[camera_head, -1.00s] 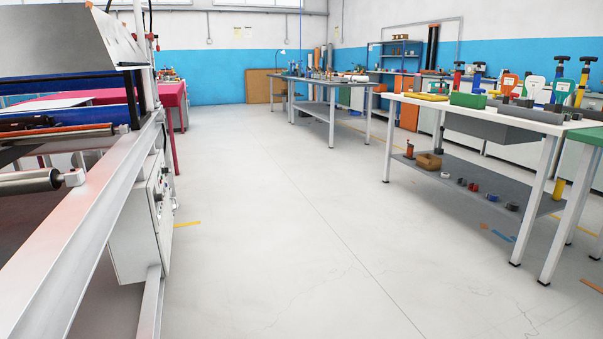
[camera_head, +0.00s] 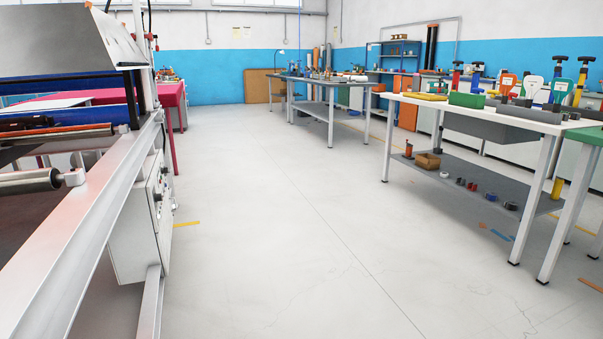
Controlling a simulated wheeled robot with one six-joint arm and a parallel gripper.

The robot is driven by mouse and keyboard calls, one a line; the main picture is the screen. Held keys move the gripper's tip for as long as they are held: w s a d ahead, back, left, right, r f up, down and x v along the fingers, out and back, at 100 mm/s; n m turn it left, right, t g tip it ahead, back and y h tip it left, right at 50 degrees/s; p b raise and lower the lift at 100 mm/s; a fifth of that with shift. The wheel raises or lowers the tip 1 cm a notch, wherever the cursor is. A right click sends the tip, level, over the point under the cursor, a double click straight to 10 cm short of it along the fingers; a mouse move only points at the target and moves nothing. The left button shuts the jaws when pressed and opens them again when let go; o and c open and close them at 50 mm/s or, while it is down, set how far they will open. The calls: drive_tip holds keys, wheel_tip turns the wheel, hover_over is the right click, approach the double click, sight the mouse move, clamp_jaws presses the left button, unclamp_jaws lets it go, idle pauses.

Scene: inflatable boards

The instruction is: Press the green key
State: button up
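No green key can be made out in the head view. A white control box (camera_head: 136,240) hangs on the side of the large machine (camera_head: 82,215) at the left. Its face is seen at a steep slant, with dark knobs (camera_head: 158,193) and small controls too small to tell apart by colour. My gripper and arm are not in view.
A white workbench (camera_head: 480,118) with tools and a green box (camera_head: 467,100) stands at the right, with a lower shelf (camera_head: 450,178). A grey table (camera_head: 330,112) stands farther back. The pale floor (camera_head: 270,230) between machine and benches is clear.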

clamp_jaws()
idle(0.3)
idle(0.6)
